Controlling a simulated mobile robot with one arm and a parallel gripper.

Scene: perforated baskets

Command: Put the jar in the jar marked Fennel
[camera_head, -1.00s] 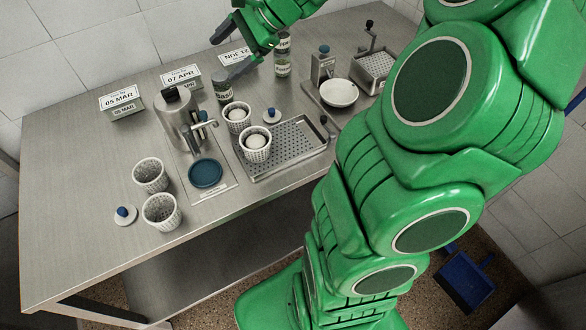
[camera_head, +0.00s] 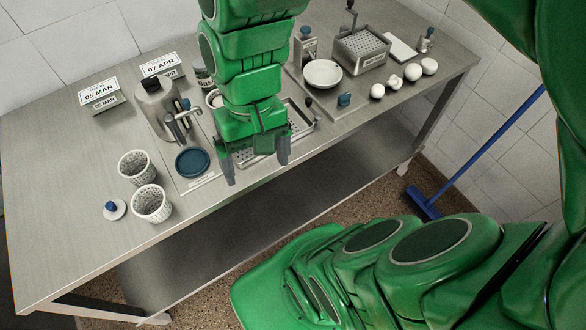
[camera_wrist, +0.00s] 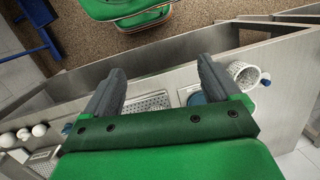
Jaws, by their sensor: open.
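My gripper (camera_head: 257,172) is open and points down over the front part of the perforated tray, with nothing between its fingers. In the wrist view my gripper (camera_wrist: 160,70) also shows its two fingers spread and empty. A dark labelled jar (camera_head: 203,80) stands at the back of the table, partly hidden behind my arm. Its label is cut off and too small to read for sure. No label reading Fennel can be made out now. My gripper is well in front of this jar and apart from it.
Two perforated baskets (camera_head: 137,166) and a blue-knobbed lid (camera_head: 115,209) stand at the left. A metal kettle-like vessel (camera_head: 156,108) and a blue disc (camera_head: 192,162) are nearer the middle. A white bowl (camera_head: 323,73) and several white balls (camera_head: 411,72) are at right. The left front is clear.

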